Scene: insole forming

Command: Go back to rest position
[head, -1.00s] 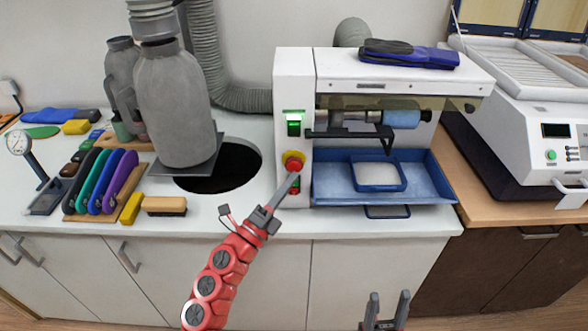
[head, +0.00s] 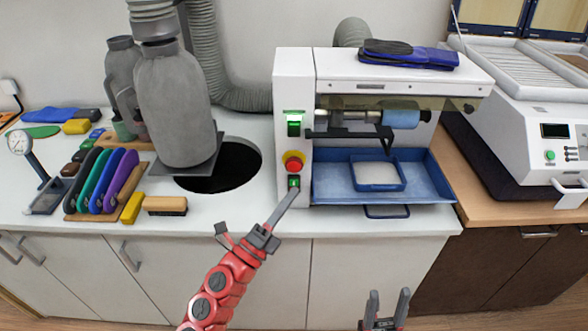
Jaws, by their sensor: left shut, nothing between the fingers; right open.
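My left gripper (head: 284,209) is shut and empty. Its fingertips are near the lower front of the white grinding machine (head: 293,120), just below the green button (head: 294,184); I cannot tell whether they touch it. The red emergency stop button (head: 293,163) with its yellow collar shows above the fingertips. A green lit switch (head: 294,125) is higher on the same panel. My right gripper (head: 387,299) is open and empty at the bottom edge, in front of the cabinet doors and below the counter.
The blue tray (head: 428,186) with a smaller tray (head: 377,186) inside is right of the panel. Insoles (head: 410,54) lie on top of the machine. A brush (head: 165,206) and a rack of colored insoles (head: 75,212) stand at left. Space before the cabinets is free.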

